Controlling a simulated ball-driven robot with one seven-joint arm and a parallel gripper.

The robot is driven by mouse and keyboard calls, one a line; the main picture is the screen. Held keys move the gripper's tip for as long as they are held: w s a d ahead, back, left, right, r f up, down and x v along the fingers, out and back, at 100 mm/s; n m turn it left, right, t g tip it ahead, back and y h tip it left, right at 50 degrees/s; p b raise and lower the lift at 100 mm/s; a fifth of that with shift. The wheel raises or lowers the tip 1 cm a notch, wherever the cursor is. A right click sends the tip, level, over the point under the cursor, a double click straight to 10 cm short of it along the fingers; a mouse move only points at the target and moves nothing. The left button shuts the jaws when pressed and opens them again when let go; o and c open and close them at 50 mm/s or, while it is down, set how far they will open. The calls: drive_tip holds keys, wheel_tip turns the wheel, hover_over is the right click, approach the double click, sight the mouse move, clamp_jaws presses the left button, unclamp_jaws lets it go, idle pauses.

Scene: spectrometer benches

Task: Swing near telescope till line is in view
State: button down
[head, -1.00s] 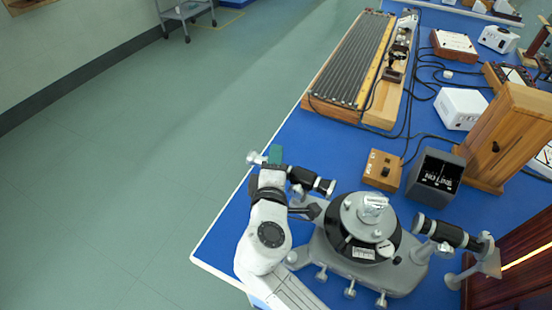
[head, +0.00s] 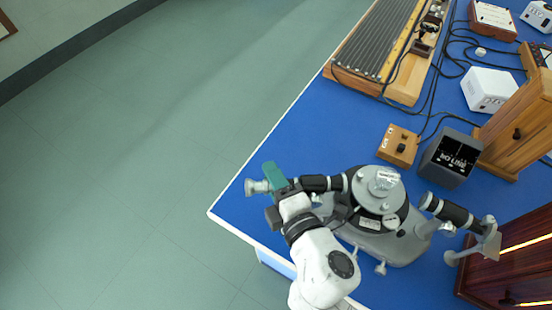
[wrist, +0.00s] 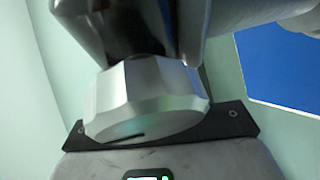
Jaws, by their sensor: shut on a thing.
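The spectrometer (head: 382,222) stands on the blue bench, with a round silver-topped table on a grey base. Its near telescope (head: 318,184) is a black tube with silver bands, pointing left from the round table, its silver eyepiece end at the bench's left edge. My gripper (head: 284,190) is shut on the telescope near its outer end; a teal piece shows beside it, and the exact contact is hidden. The dark display box (head: 450,157) reads "NO LINE". The wrist view shows a faceted silver part (wrist: 150,100) close up; I cannot tell what it belongs to.
The second black tube (head: 448,211) points right, beside a dark wooden box with a bright slit (head: 520,247). A small wooden switch box (head: 399,146) and a wooden cabinet (head: 522,125) stand behind. Open floor lies left of the bench.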

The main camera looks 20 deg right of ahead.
drive_tip(key=shift+s+a+n+y, duration=0.25)
drive_tip(key=shift+s+n+y, duration=0.15)
drive_tip(key=shift+s+y, duration=0.25)
drive_tip(key=c, duration=0.9)
unclamp_jaws()
drive_tip(key=shift+s, duration=0.1)
drive_tip(key=s+d+r+b, duration=0.1)
drive_tip(key=s+b, duration=0.2)
drive_tip(key=s, duration=0.7)
drive_tip(key=shift+s+r+b, duration=0.25)
drive_tip(key=shift+r+b, duration=0.05)
drive_tip(key=shift+d, duration=0.1)
